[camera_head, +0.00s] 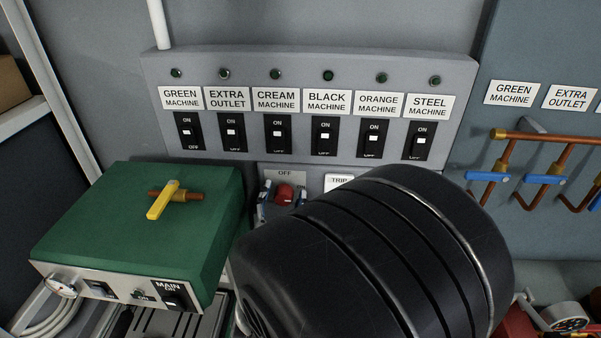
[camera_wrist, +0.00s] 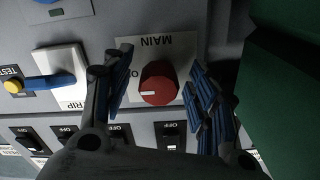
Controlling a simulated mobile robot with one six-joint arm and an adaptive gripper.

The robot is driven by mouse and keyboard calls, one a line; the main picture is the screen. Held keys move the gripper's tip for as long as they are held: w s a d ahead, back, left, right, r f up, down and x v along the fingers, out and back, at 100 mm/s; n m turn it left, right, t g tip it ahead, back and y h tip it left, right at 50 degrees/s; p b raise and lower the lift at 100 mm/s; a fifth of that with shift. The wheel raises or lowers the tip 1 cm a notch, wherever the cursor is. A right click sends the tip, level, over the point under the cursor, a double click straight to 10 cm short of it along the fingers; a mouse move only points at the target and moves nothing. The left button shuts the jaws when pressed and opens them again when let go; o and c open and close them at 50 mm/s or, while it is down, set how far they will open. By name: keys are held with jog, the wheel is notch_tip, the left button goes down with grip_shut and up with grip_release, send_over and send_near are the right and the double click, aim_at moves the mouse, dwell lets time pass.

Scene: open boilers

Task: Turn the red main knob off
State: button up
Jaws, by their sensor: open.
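The red main knob (camera_wrist: 158,84) sits on a grey panel below the row of switches. It also shows in the head view (camera_head: 284,193), partly behind my arm. Its white mark points left in the wrist view, towards a label partly hidden by a finger; the head view shows "OFF" above the knob and "ON" at its right. My gripper (camera_wrist: 159,72) is open, with one blue-padded finger on each side of the knob. Gaps show between the fingers and the knob in the wrist view. Only the fingertips of my gripper (camera_head: 282,203) show in the head view.
Several black switches (camera_head: 277,133) line the panel above. A green machine (camera_head: 130,220) with a yellow-handled valve stands close at the left. Beside the knob, the TRIP plate (camera_wrist: 72,92) carries a blue lever. Copper pipes (camera_head: 545,138) are at the right.

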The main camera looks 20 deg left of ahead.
jog(key=shift+w+a, duration=0.1)
jog(key=shift+w, duration=0.2)
jog(key=shift+s, duration=0.1)
jog(key=shift+c, duration=0.6)
jog(key=c, duration=0.9)
